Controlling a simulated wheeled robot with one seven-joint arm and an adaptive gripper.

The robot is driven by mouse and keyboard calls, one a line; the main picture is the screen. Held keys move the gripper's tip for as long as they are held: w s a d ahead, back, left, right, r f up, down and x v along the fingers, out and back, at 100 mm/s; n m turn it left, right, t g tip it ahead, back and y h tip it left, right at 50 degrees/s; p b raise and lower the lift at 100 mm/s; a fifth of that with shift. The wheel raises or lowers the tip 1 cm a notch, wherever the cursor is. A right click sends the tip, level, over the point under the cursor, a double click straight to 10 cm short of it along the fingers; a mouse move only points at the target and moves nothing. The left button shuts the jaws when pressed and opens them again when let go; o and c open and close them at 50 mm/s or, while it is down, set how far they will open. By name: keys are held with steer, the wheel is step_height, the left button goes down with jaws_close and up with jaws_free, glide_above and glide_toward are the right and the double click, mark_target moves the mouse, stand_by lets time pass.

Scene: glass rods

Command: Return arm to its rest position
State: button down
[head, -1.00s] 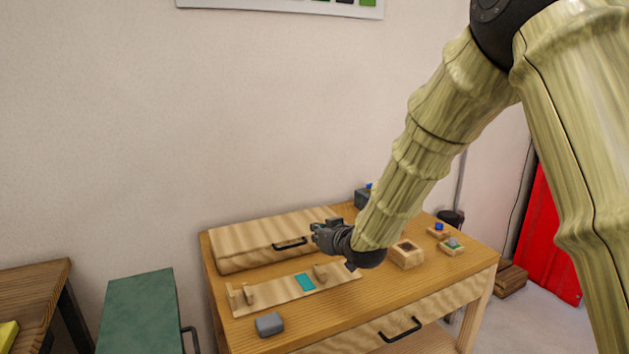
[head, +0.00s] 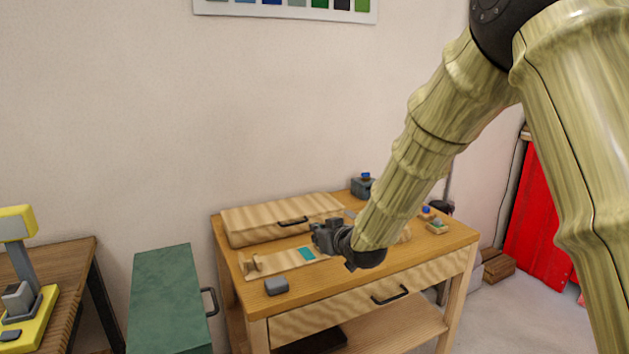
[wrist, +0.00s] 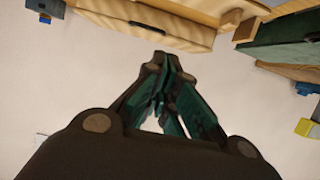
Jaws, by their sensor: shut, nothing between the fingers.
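My arm reaches down from the upper right in the head view. My gripper (head: 328,236) is in front of the wooden table (head: 345,278) in that view, overlapping its top. In the wrist view my gripper (wrist: 160,70) is shut, its dark fingers together with nothing between them. How high my gripper is above the floor is hard to tell.
A wooden box with a dark handle (head: 265,222), a rod rack (head: 278,266) and a grey block (head: 277,286) are on the table. A green cabinet (head: 165,300) stands left of it. A yellow and grey device (head: 25,305) is on another table at far left.

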steer(key=s+d+f+m+g+h+b, duration=0.15)
steer(key=s+d+f, duration=0.4)
steer(key=f, duration=0.75)
steer(key=s+d+f+m+g+h+b, duration=0.1)
steer(key=s+d+f+g+b, duration=0.1)
steer(key=s+f, duration=0.8)
steer(key=s+d+f+m+g+h+b, duration=0.15)
steer(key=s+d+f, duration=0.3)
steer(key=f, duration=1.05)
steer(key=s+d+f+m+g+h+b, duration=0.1)
steer(key=s+d+f+g, duration=0.15)
steer(key=s+f, duration=0.65)
steer(key=s+d+f+g+b, duration=0.2)
steer(key=s+d+f, duration=0.2)
steer(key=s, duration=1.1)
steer(key=s+d+f+m+g+h+b, duration=0.1)
steer(key=s+d+f+g, duration=0.2)
steer(key=s+f, duration=0.55)
step_height(320, 180, up, 14)
steer(key=s+p, duration=0.2)
steer(key=p, duration=0.9)
steer(key=shift+s, duration=0.4)
steer(key=shift+d+f, duration=0.1)
